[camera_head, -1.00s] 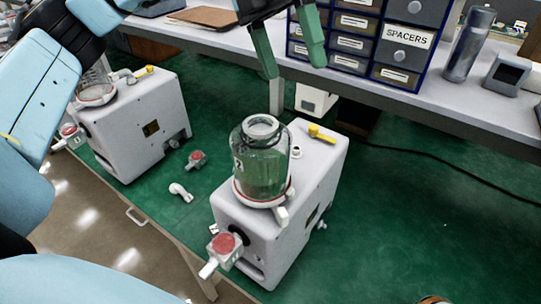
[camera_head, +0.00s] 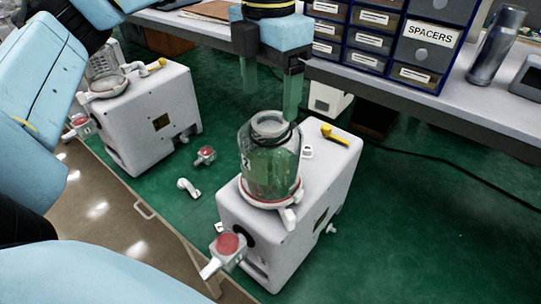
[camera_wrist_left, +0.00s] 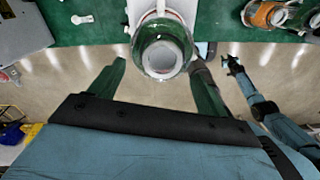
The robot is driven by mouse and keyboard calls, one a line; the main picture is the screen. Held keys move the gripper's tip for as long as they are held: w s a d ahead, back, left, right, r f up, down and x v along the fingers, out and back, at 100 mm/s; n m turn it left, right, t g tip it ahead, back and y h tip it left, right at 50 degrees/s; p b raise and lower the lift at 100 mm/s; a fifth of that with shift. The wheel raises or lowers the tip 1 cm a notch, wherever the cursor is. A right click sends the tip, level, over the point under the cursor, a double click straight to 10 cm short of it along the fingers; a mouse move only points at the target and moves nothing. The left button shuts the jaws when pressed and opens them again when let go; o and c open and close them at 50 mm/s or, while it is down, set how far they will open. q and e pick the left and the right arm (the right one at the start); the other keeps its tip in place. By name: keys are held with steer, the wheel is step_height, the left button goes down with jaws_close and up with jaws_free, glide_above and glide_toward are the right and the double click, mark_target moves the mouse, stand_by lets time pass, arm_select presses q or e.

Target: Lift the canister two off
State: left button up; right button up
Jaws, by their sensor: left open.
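A clear glass canister (camera_head: 270,165) with a wide open neck and a dark mark on its side stands upright in the red-ringed seat of a white pump (camera_head: 325,175). The mark is not clearly readable now. My left gripper (camera_head: 272,92) is open and empty, with its green fingers pointing down just above and behind the neck. In the left wrist view, the canister's round mouth (camera_wrist_left: 163,50) lies between and beyond the two spread fingers (camera_wrist_left: 160,82). My right gripper (camera_wrist_left: 233,65) appears small at the right of that view; its jaws are too small to judge.
A second white pump (camera_head: 150,125) with a clear canister stands at the left. A loose red-capped fitting (camera_head: 205,154) and a white elbow (camera_head: 188,187) lie on the green mat (camera_head: 420,220). Drawers (camera_head: 375,40) stand on the bench behind. The mat at right is mostly clear.

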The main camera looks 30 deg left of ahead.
mark_target(270, 121)
arm_select(q)
step_height(270, 121, down, 5)
steer(key=shift+s+d+r+p, duration=0.1)
steer(key=shift+d+p, duration=0.05)
steer(key=shift+p, duration=0.35)
steer(key=c, duration=1.5)
